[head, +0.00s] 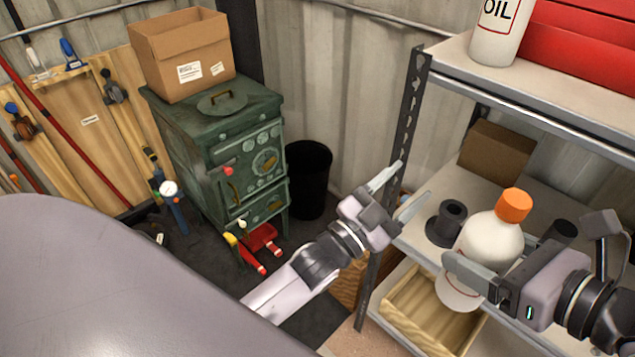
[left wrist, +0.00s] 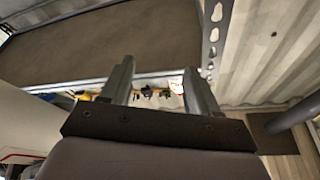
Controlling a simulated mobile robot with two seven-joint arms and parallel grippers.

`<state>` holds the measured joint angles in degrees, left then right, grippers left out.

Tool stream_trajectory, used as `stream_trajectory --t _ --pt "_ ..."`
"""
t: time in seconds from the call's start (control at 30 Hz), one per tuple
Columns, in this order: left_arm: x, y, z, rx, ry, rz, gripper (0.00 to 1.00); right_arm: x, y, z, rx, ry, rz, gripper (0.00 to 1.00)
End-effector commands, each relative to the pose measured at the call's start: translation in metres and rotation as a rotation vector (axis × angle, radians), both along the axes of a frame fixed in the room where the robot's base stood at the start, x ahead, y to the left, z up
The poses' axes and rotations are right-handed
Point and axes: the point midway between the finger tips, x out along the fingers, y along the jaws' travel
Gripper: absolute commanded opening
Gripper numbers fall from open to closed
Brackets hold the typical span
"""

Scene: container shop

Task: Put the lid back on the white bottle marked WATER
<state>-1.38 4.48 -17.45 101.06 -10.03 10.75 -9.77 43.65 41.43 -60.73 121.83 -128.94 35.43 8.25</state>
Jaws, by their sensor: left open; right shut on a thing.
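A white bottle (head: 490,240) with an orange lid (head: 514,205) on its top is at the middle shelf in the head view, slightly tilted. Its lettering is not readable from here. I cannot tell how tightly the lid sits. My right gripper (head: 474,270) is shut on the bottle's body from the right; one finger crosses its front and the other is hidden. My left gripper (head: 400,191) is open and empty, left of the bottle beside the shelf post. In the left wrist view its two fingers (left wrist: 160,85) stand apart with nothing between them.
The metal shelf post (head: 408,125) stands close to my left gripper. A black flanged part (head: 447,222) is left of the bottle, and a cardboard box (head: 497,150) is behind. A wooden crate (head: 412,332) is below. A white OIL bottle (head: 492,40) stands on the upper shelf.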

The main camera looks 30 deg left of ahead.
Motion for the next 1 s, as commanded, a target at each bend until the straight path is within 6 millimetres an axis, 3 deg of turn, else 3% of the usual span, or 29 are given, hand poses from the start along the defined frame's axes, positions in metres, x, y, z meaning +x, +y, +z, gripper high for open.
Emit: stream_trajectory --t 0.03,0.2,0.5,0.7,0.83,1.0 --pt "-0.009 0.008 -0.025 -0.013 0.086 0.014 0.61 0.0 0.0 0.001 0.001 0.0 0.0 0.0" --pt "-0.045 0.032 -0.097 -0.055 0.354 0.062 0.61 0.0 0.0 0.001 0.0 -0.001 0.0 0.0" --pt "-0.137 0.069 -0.202 -0.12 0.797 0.154 0.61 0.0 0.0 0.001 0.001 0.0 0.0 0.0" --pt "-0.186 0.083 -0.236 -0.144 0.978 0.197 0.61 0.0 0.0 0.001 0.0 -0.001 0.0 0.0" --pt "-0.2 0.086 -0.244 -0.152 1.029 0.209 0.61 0.0 0.0 0.001 0.0 -0.001 0.0 0.0" --pt "-0.203 0.087 -0.246 -0.153 1.04 0.212 0.61 0.0 0.0 0.001 0.0 -0.001 0.0 0.0"
